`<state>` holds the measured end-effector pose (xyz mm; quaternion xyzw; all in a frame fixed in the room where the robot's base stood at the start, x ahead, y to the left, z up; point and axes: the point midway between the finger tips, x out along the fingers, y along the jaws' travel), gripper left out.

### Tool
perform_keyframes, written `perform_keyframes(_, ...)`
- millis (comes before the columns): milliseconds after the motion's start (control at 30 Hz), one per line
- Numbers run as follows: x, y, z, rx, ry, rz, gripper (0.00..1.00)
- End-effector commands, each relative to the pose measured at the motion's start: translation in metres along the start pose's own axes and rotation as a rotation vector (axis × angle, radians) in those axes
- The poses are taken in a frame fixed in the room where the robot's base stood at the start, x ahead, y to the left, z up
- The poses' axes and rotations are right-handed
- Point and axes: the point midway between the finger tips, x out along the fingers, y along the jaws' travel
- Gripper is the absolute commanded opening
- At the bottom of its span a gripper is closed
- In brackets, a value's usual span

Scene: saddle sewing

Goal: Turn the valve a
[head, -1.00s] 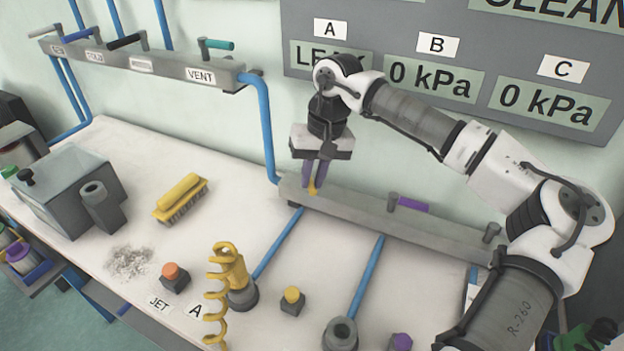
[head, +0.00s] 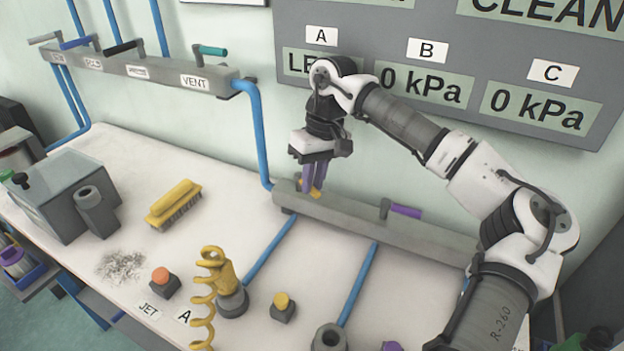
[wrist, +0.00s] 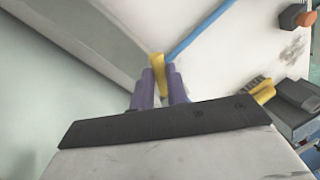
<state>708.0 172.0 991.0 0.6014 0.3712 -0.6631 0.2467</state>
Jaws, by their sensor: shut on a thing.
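The valve a is a small yellow handle on the grey pipe block (head: 400,230) along the back of the bench. My gripper (head: 314,184), with purple fingers, points down over the left part of that block and is shut on the yellow handle (head: 318,194). In the wrist view the yellow handle (wrist: 158,66) sits between the purple fingers of my gripper (wrist: 160,88). The handle's pivot is hidden by the fingers. Panel A (head: 298,61) shows text starting "LE", the rest covered by my arm.
A purple-handled valve (head: 404,211) stands to the right on the same block. Panels B (head: 424,83) and C (head: 533,107) read 0 kPa. A yellow brush (head: 175,204), a yellow coiled hose (head: 208,290) and orange (head: 161,274) and yellow (head: 282,300) buttons are on the bench.

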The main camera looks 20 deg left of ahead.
Motion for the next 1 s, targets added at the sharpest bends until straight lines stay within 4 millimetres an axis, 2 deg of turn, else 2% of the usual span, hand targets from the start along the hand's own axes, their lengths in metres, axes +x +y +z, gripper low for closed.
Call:
perform_keyframes(400,-0.002,0.001,-0.001,-0.004,0.006,0.002,0.0)
perform_keyframes(433,-0.002,0.001,-0.001,-0.004,0.006,0.002,0.18)
perform_keyframes(600,-0.001,0.001,-0.001,-0.004,0.003,0.002,0.37)
perform_keyframes(867,-0.001,0.0,-0.001,-0.005,0.001,0.001,0.37)
perform_keyframes(1000,-0.011,-0.001,-0.001,-0.004,0.003,0.002,0.37)
